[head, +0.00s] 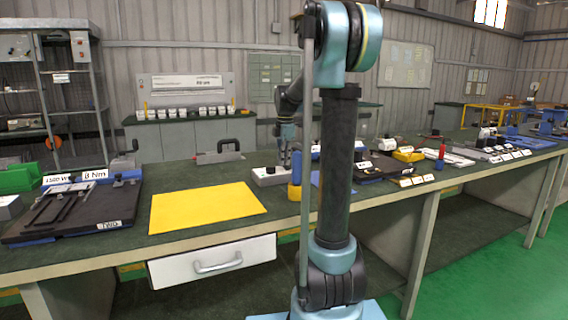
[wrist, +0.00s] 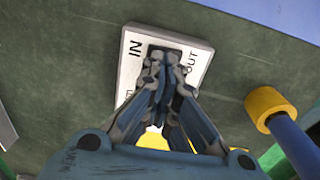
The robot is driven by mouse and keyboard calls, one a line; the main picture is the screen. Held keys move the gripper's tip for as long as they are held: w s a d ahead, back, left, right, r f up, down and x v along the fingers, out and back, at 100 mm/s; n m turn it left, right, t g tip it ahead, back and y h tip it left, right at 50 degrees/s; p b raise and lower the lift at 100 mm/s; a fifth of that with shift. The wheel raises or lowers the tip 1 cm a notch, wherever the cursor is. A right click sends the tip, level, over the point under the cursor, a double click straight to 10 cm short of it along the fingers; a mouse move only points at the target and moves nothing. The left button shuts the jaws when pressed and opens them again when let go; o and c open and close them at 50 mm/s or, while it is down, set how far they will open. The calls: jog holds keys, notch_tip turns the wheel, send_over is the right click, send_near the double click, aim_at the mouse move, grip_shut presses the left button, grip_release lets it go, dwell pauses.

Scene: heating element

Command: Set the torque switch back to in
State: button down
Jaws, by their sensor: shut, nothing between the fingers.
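The torque switch is a small pale box (head: 262,181) on the green bench, just right of the yellow mat in the head view. In the wrist view its white plate (wrist: 127,72) carries IN at the upper left and OUT at the right. My gripper (wrist: 163,66) is shut with nothing between its fingers. Its fingertips lie over the dark middle of the plate. They hide most of the switch lever, so I cannot tell its position or whether they touch it.
A blue post with a yellow end (wrist: 268,106) stands close right of the plate; it also shows in the head view (head: 294,190). A yellow mat (head: 205,207) lies to the left, with a dark fixture (head: 75,212) beyond it. Several tools and boxes crowd the right bench.

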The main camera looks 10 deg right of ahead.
notch_tip(320, 180, up, 13)
jog(key=s, duration=0.2)
jog(key=shift+s+d, duration=0.3)
jog(key=shift+d, duration=0.05)
jog(key=shift+s+r, duration=0.1)
